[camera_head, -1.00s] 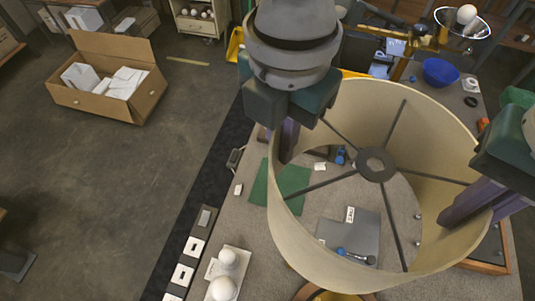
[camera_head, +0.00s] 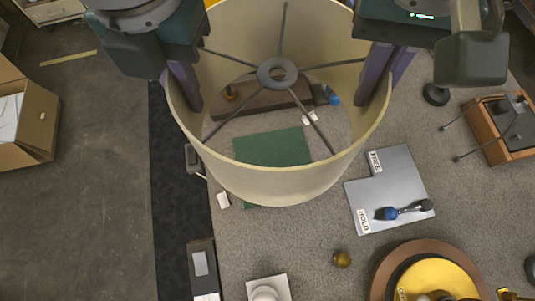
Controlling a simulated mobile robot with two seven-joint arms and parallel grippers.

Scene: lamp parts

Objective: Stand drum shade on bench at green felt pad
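The cream drum shade (camera_head: 285,187) is held up above the bench (camera_head: 330,225), its ring and spokes facing me. My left gripper (camera_head: 185,105) grips its left wall, with a purple finger visible inside; the outer finger is mostly hidden. My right gripper (camera_head: 376,92) is shut on the right wall, one finger inside and one outside. The green felt pad (camera_head: 272,147) lies flat on the bench and shows through the open shade. A sliver of it shows below the near rim. The shade hangs over the pad in this view; its height cannot be told.
A grey plate (camera_head: 403,172) with a blue-tipped tool (camera_head: 402,210) lies right of the shade. A round base with yellow top (camera_head: 435,281), a small brass ball (camera_head: 342,259) and a wooden box (camera_head: 503,128) are nearby. A brown block (camera_head: 255,98) shows through the shade.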

